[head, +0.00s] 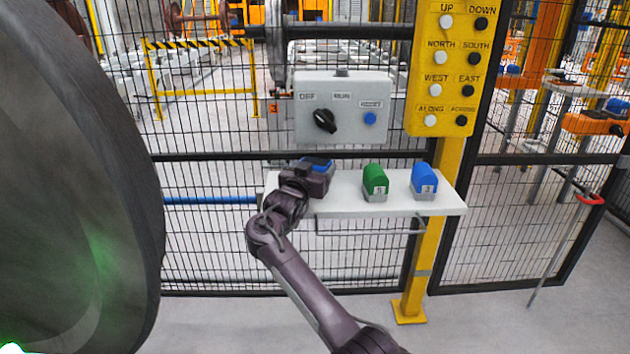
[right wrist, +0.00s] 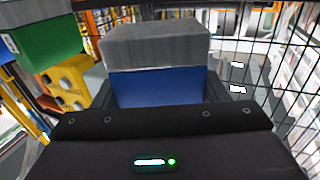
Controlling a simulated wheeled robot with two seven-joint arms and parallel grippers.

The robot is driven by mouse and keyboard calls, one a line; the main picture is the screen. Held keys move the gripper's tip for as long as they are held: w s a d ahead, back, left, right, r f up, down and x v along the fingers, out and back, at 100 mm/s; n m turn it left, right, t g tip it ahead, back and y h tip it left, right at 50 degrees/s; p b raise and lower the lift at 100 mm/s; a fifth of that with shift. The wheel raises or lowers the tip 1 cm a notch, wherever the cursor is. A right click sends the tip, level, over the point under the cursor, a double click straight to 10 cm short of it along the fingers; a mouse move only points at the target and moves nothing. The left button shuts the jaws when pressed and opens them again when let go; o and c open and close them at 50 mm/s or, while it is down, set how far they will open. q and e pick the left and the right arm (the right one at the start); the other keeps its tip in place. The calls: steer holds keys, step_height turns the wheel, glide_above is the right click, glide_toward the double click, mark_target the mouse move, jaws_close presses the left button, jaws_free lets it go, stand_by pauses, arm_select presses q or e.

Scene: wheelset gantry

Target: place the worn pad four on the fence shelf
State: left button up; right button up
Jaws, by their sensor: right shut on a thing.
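My right gripper (head: 312,174) is over the left part of the white fence shelf (head: 330,206), shut on a blue pad (head: 316,162) with a grey base. In the right wrist view this held pad (right wrist: 157,70) sits between the jaws, its blue part nearer the palm and its grey part farther out. No number shows on it, so I cannot read whether it is four. The gripper hides its lower side in the head view, and I cannot tell whether it touches the shelf. My left gripper is not in view.
A green pad (head: 375,181) marked with a digit like 5 and a blue pad (head: 424,180) marked 3 stand on the shelf to the right. A grey switch box (head: 343,105) hangs above. A yellow button panel (head: 448,70) is at upper right. A large dark wheel (head: 75,190) fills the left.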

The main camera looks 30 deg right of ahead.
step_height(320, 180, down, 3)
steer(key=shift+r, duration=0.1)
steer(key=shift+w+d+f, duration=0.15)
steer(key=shift+w+f, duration=0.05)
steer(key=shift+f, duration=0.2)
steer(key=o, duration=1.3)
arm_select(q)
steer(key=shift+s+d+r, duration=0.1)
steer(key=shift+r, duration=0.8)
